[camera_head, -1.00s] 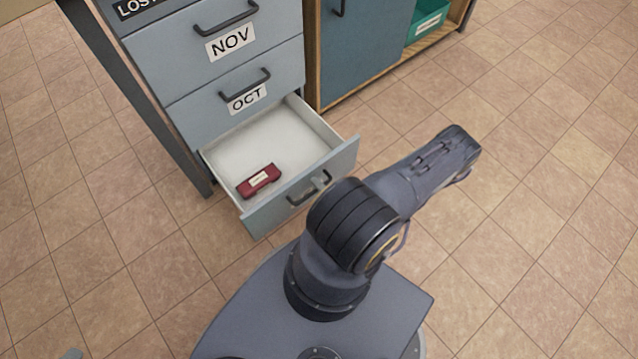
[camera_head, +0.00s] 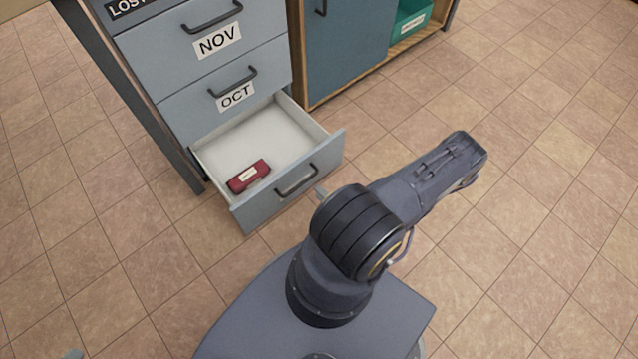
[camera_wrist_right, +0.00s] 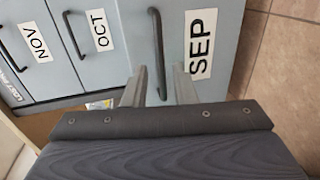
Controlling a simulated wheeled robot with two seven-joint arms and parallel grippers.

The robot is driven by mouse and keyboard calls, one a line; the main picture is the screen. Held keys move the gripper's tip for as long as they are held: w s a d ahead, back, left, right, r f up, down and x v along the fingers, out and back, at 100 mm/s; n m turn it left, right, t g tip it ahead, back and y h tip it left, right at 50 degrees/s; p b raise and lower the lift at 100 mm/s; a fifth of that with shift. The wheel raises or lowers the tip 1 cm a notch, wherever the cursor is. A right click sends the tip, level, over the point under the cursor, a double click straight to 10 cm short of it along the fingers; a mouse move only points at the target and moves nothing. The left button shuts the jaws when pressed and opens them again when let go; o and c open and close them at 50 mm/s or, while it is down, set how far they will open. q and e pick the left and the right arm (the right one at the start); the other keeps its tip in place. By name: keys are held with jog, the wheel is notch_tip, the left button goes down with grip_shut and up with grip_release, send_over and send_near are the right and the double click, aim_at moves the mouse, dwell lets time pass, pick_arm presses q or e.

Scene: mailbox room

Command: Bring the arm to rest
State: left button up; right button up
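My right arm reaches across the head view, its forearm passing over the floor. A fingertip of my right gripper (camera_head: 321,193) shows just right of the open bottom drawer's handle (camera_head: 297,180), slightly apart from it. In the right wrist view the two fingers of my right gripper (camera_wrist_right: 160,86) are apart with nothing held. They face the drawer front labelled SEP (camera_wrist_right: 222,40), with its dark handle (camera_wrist_right: 156,45) ahead. For my left gripper, only a small grey sliver (camera_head: 74,354) shows at the bottom left edge, probably a fingertip.
The bottom drawer (camera_head: 214,183) is pulled out and holds a dark red labelled object (camera_head: 248,176). Closed OCT (camera_head: 236,96) and NOV (camera_head: 218,41) drawers are above. A blue cabinet door (camera_head: 345,50) and green bin (camera_head: 408,24) stand right. Tiled floor (camera_head: 540,220) is clear at right.

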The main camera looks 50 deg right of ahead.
jog(key=shift+r, duration=0.1)
jog(key=w+a+r+n+y, duration=0.1)
jog(key=w+r+n+y, duration=0.6)
jog(key=r+n+y, duration=0.35)
jog(key=a+r+n+g+y, duration=0.3)
jog(key=a+r+n+g, duration=0.25)
jog(key=r+n, duration=0.5)
jog(key=a+r+n+g+y, duration=0.2)
jog(key=a+r+n+g, duration=0.5)
jog(key=n, duration=0.6)
jog(key=s+a+r+n+t+h, duration=0.1)
jog(key=s+r+n+h, duration=0.4)
jog(key=n, duration=0.5)
jog(key=s+a+r+n+t+h, duration=0.1)
jog(key=s+r+n+t+h, duration=0.2)
jog(key=r+n, duration=0.6)
notch_tip(320, 180, up, 33)
jog(key=n+g+p, duration=0.1)
jog(key=p, duration=3.3)
jog(key=shift+s+n+h, duration=0.2)
jog(key=shift+n+h, duration=0.1)
jog(key=shift+h, duration=0.05)
jog(key=shift+s, duration=0.1)
